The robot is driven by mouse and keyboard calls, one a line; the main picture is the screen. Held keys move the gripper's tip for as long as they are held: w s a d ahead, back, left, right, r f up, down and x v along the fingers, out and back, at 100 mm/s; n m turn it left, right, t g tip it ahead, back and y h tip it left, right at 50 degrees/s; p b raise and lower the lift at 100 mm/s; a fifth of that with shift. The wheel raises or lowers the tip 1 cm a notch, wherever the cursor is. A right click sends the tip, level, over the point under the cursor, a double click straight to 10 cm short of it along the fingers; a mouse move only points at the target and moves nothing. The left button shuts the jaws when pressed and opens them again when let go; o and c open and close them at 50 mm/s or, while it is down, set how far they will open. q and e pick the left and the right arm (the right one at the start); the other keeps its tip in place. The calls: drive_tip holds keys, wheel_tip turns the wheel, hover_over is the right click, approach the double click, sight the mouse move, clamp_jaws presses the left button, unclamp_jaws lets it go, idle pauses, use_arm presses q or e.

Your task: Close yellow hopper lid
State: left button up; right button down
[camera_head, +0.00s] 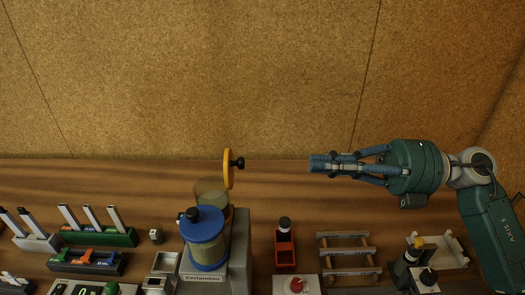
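The yellow hopper lid (227,168) stands upright, edge-on, swung open at the rim of a clear hopper (210,190). A black knob (238,163) sticks out from its right face. My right gripper (318,163) comes in from the right at about the lid's height in the picture, pointing left. Its fingers lie together with nothing between them, and a clear gap separates them from the knob. My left gripper is not in view.
A blue-lidded hopper (205,237) stands in front of the clear hopper, partly hiding it. A wooden rack (345,254), a red holder (285,249) and a red button box (296,285) sit to the right. Green and black racks are at left. The back wall is bare.

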drive_tip(key=p, duration=0.4)
approach(241, 159)
drive_tip(key=a, duration=0.5)
drive_tip(key=shift+a, duration=0.55)
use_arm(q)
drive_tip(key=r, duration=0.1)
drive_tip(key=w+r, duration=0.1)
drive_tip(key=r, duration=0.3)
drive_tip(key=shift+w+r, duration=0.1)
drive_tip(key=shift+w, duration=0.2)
use_arm(e)
drive_tip(key=shift+w+a+f, duration=0.1)
drive_tip(key=shift+a, duration=0.1)
use_arm(q)
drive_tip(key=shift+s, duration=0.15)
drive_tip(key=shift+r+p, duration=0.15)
drive_tip(key=shift+p, duration=0.25)
use_arm(e)
drive_tip(key=shift+d, duration=0.15)
